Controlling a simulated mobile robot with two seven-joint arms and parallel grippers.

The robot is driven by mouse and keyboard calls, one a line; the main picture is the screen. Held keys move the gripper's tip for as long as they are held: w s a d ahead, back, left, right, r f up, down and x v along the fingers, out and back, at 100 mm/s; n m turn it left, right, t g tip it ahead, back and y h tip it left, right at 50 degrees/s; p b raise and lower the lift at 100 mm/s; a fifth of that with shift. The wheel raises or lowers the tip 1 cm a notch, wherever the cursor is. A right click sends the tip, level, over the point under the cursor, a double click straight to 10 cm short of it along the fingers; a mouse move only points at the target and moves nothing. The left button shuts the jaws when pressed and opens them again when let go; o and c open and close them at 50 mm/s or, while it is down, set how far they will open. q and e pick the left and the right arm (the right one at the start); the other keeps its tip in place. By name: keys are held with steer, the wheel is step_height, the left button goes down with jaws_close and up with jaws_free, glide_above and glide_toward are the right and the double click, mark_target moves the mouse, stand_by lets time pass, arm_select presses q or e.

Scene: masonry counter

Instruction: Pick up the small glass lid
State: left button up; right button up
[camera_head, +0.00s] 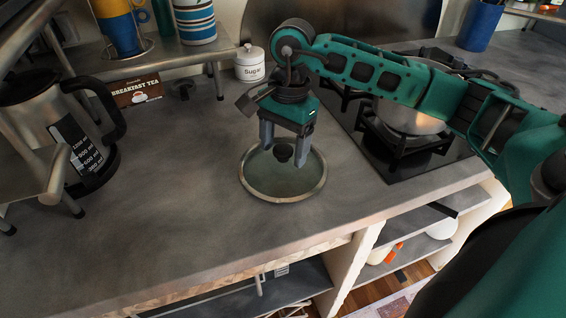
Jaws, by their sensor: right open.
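The glass lid (275,184) lies flat on the grey counter near its front edge. It is round and see-through, with a pale metal rim and a dark knob (283,152) on top. My right gripper (283,156) points down over the lid, with its two grey fingers apart on either side of the knob. I cannot tell whether the fingers touch the knob. My left gripper is not in view.
A black stove (423,158) with a pan is to the right. A sugar jar (250,64) and a breakfast tea box (135,90) stand behind. A kettle (36,103) and metal racks are at left. The counter (170,200) left of the lid is clear.

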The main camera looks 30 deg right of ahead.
jaws_close()
stand_by(0.6)
